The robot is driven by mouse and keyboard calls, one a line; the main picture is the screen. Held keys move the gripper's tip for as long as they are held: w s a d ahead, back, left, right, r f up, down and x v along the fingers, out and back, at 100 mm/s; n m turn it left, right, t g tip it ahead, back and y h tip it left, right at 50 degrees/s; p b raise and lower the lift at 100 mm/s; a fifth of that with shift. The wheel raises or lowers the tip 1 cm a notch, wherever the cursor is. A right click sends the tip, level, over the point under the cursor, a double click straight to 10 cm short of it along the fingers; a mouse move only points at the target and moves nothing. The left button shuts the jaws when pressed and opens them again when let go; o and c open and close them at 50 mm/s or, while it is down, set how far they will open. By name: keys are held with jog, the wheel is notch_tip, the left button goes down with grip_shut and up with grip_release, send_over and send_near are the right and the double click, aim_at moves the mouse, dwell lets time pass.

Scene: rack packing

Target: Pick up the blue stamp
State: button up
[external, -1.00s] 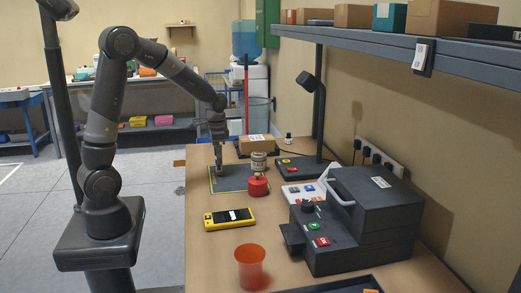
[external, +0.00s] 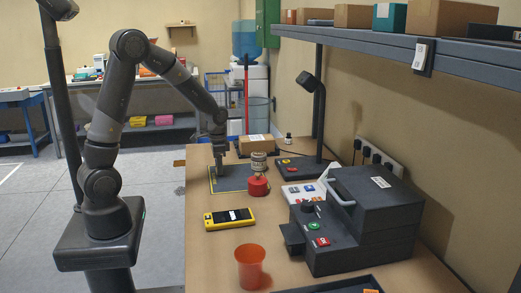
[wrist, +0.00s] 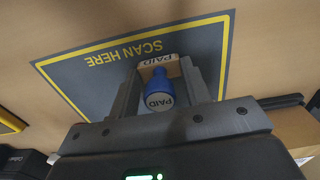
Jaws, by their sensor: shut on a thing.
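The blue stamp (wrist: 158,90) shows in the wrist view, with "PAID" on its round top and on its pale base. It is between the two fingers of my gripper (wrist: 160,84), which is shut on it. The stamp is over the dark "SCAN HERE" mat (wrist: 95,68) with a yellow border; I cannot tell whether it touches the mat. In the external view my gripper (external: 219,172) points down over the mat (external: 235,184), and the stamp is too small and hidden to make out there.
A red stamp-like object (external: 257,187) stands right of the mat, with a tin (external: 259,160) behind it. A yellow device (external: 229,219) and an orange cup (external: 250,266) are nearer. A cardboard box (external: 256,145) is behind. A dark machine (external: 350,235) fills the right side.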

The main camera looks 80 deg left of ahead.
jog(key=c, duration=0.3)
jog(key=shift+r, duration=0.15)
jog(key=shift+c, duration=0.2)
